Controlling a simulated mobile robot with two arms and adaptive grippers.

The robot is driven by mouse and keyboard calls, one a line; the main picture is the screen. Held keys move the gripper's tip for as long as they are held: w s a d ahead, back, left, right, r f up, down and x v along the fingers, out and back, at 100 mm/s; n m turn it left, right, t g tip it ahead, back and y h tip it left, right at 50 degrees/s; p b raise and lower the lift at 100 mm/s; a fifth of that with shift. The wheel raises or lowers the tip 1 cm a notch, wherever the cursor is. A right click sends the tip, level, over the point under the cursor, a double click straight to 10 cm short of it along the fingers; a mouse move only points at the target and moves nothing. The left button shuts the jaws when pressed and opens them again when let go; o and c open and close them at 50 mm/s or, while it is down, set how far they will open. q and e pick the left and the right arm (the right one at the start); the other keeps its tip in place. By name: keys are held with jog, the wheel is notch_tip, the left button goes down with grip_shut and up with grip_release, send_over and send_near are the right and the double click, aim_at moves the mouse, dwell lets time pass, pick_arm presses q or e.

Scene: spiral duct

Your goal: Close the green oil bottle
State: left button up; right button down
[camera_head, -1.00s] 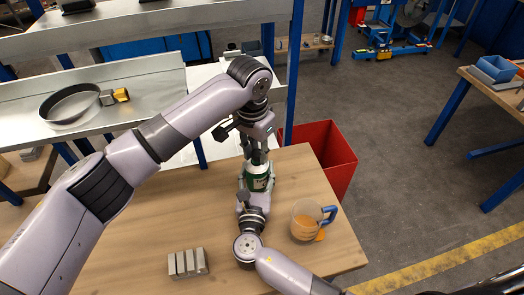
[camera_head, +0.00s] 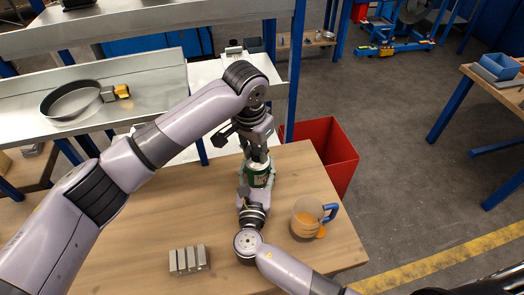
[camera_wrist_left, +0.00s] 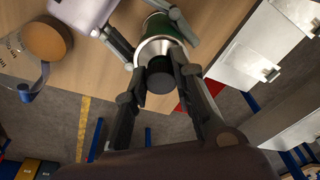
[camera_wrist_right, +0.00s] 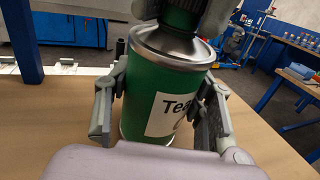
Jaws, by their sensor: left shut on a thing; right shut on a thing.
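The green oil bottle (camera_head: 258,177) stands upright on the wooden table, with a silver shoulder and a white label. It fills the middle of the right wrist view (camera_wrist_right: 165,95). My right gripper (camera_head: 255,186) is shut on the bottle's body from the near side, one finger on each side. My left gripper (camera_head: 257,153) points down from above and is shut on the black cap (camera_wrist_left: 160,76) at the bottle's top. In the left wrist view the cap sits between the fingertips over the silver shoulder. Whether the cap is seated on the neck is hard to tell.
A clear jug (camera_head: 308,218) with orange liquid and a blue handle stands right of the bottle. A grey slotted block (camera_head: 188,260) lies at the table's front. A red bin (camera_head: 327,150) stands beyond the right edge. A pan (camera_head: 70,101) sits on the left shelf.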

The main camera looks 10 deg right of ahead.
pick_arm(q)
jog(key=shift+w+a+f, duration=0.1)
jog(key=shift+a+f, duration=0.35)
jog(key=shift+f, duration=0.25)
pick_arm(e)
jog(key=shift+w+a+r, duration=0.1)
jog(key=shift+r, duration=0.05)
pick_arm(q)
jog(key=o, duration=0.9)
jog(key=shift+a, duration=0.1)
jog(key=shift+w+r, duration=0.1)
jog(key=shift+r, duration=0.25)
jog(key=r, duration=0.4)
jog(key=shift+w+a, duration=0.3)
jog(key=shift+a, duration=0.1)
pick_arm(e)
jog(key=shift+w+a+f, duration=0.25)
jog(key=shift+a+f, duration=0.05)
jog(key=shift+a, duration=0.15)
pick_arm(q)
jog(key=shift+w+a, duration=0.1)
jog(key=shift+a, duration=0.1)
pick_arm(e)
jog(key=shift+w+a, duration=0.15)
pick_arm(q)
jog(key=shift+d, duration=0.15)
pick_arm(e)
jog(key=shift+f, duration=0.1)
